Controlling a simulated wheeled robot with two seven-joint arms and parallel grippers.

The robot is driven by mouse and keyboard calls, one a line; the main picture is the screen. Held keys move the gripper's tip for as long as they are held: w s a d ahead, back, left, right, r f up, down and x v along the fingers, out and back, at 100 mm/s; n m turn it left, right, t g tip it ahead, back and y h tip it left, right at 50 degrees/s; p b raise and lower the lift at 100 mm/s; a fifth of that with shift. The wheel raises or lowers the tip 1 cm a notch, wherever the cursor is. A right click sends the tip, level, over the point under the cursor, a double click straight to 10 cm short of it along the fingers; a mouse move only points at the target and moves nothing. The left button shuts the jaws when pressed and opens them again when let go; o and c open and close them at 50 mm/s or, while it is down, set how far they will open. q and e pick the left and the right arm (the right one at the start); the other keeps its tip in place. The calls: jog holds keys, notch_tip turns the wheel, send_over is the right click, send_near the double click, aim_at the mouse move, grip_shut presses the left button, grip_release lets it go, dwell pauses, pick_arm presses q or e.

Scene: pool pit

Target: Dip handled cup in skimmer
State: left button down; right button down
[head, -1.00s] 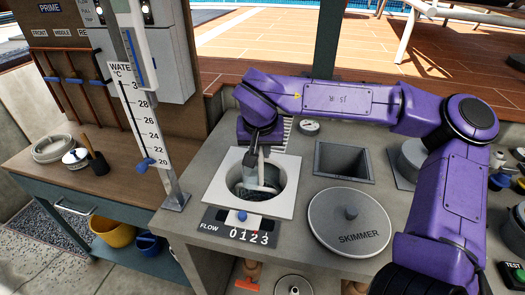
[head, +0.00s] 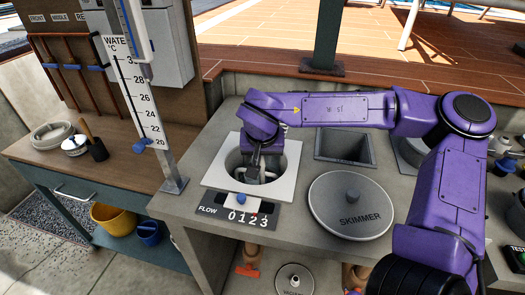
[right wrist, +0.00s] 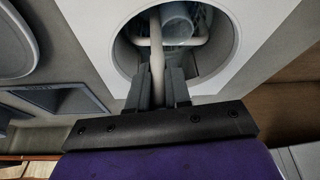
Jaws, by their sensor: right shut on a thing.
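The skimmer opening is a round dark hole in a white square frame (head: 284,183), set in the grey counter. Its grey round lid marked SKIMMER (head: 351,205) lies on the counter to the right. My right gripper (head: 262,168) points down into the opening. In the right wrist view my gripper (right wrist: 158,90) is shut on a pale bar-like handle (right wrist: 156,55). A bluish-grey round cup (right wrist: 178,22) shows beyond it, inside the hole. The cup is mostly hidden by the gripper in the head view. I cannot tell how deep it sits. My left gripper is out of view.
A square dark recess (head: 344,149) lies behind the lid. A flow plate (head: 240,215) with a blue slider is at the frame's front edge. A temperature gauge post (head: 150,110) stands to the left. A wooden bench (head: 70,175) with small items is further left.

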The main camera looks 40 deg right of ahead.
aim_at(262, 171)
jog(key=shift+f+b, duration=0.85)
jog(key=shift+f, duration=2.5)
notch_tip(262, 171, up, 17)
jog(key=p, duration=2.2)
jog(key=shift+f, duration=0.1)
